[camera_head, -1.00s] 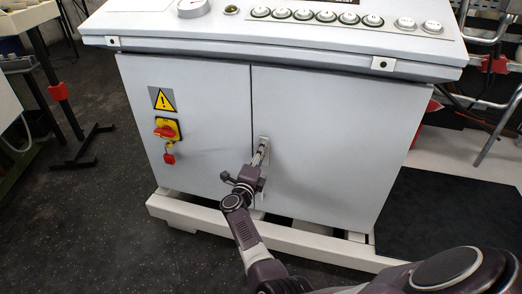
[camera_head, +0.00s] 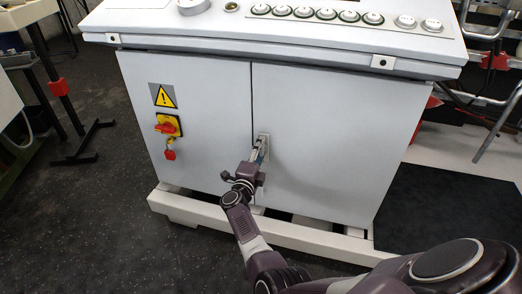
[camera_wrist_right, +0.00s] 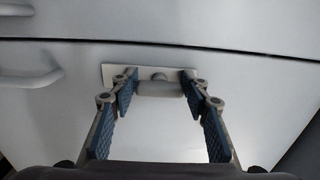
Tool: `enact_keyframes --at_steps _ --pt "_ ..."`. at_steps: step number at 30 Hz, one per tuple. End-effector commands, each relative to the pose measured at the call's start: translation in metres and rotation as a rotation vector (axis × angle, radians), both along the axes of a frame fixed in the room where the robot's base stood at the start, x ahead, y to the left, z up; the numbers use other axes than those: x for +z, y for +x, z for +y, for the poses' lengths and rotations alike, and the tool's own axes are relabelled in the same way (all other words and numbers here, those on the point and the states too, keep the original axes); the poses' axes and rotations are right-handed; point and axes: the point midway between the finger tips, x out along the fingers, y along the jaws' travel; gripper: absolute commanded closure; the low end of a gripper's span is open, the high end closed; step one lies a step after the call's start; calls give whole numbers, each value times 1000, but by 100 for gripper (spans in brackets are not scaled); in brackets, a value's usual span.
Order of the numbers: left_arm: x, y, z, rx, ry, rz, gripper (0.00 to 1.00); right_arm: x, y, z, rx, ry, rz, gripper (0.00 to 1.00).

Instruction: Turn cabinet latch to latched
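The grey cabinet (camera_head: 330,140) has two closed doors. The latch sits on a light plate (camera_head: 264,142) on the right door, close beside the seam. In the right wrist view the plate (camera_wrist_right: 118,72) lies crosswise, with a round boss and a pale handle bar (camera_wrist_right: 160,89). My right gripper (camera_head: 256,154) is at the latch. Its fingers (camera_wrist_right: 160,84) stand apart, with the bar between the fingertips. The tips are very close to the bar's ends; I cannot tell whether they touch. In the head view the gripper partly hides the latch. My left gripper is not in view.
A red and yellow rotary switch (camera_head: 167,125) with a red padlock (camera_head: 169,154) is on the left door, under a warning sign (camera_head: 163,95). A console with several buttons (camera_head: 325,15) overhangs the top. A white base frame (camera_head: 290,238) runs along the floor.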

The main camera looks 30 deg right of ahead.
Motion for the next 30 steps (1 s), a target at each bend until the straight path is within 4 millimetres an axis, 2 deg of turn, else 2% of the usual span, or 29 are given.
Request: enact_keyframes --at_steps 1,3,14,19,23,30 --pt "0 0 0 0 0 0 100 0 0 0 0 1 -1 49" --pt "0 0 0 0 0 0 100 0 0 0 -1 1 -1 42" --pt "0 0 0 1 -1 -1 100 0 -1 -1 -3 3 -2 42" --pt "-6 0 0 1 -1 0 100 -2 -1 -1 -3 42 -49 42" --pt "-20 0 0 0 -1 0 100 -5 -2 -1 -4 146 -173 42" --pt "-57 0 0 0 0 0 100 -6 -2 -2 -3 453 -533 42"
